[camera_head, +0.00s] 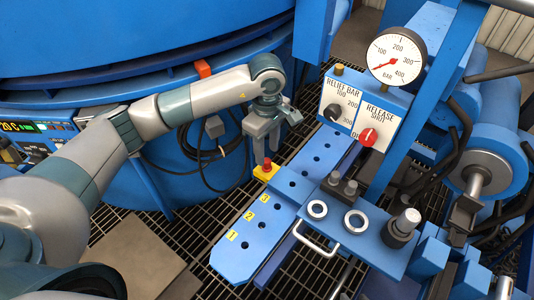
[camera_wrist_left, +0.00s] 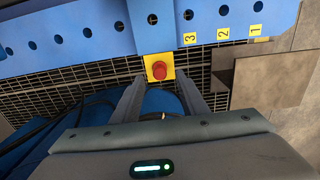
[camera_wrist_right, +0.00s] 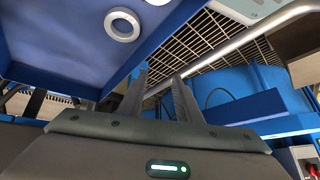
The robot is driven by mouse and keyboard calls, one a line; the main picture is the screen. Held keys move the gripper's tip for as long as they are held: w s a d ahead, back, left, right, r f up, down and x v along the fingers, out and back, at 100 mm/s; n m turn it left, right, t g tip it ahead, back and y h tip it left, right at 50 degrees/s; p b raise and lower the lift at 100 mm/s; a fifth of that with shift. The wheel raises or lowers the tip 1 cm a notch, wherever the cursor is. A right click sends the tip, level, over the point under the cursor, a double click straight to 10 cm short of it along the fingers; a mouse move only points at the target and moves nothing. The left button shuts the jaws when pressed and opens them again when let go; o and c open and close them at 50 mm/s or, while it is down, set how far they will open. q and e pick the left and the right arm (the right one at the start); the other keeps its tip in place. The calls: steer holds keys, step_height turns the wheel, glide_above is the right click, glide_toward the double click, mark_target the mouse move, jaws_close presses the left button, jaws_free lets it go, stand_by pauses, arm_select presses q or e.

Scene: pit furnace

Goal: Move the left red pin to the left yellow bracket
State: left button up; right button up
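A red pin (camera_head: 267,163) stands in a small yellow bracket (camera_head: 262,174) at the side of the blue bar with numbered holes (camera_head: 235,262). My left gripper (camera_head: 267,150) points down just above the pin. In the left wrist view the pin's round red top (camera_wrist_left: 159,71) and the yellow bracket (camera_wrist_left: 151,60) show ahead, between the open fingers (camera_wrist_left: 159,84). The fingers are apart from each other, and I cannot tell whether either touches the pin. My right gripper (camera_wrist_right: 160,76) is open and empty in the right wrist view. No second yellow bracket is clearly visible.
The blue furnace (camera_head: 140,40) and black cables are behind my left arm.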

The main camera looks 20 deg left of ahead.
arm_select(q)
step_height(320, 180, up, 14)
steer(key=shift+r, duration=0.2)
stand_by(1.2)
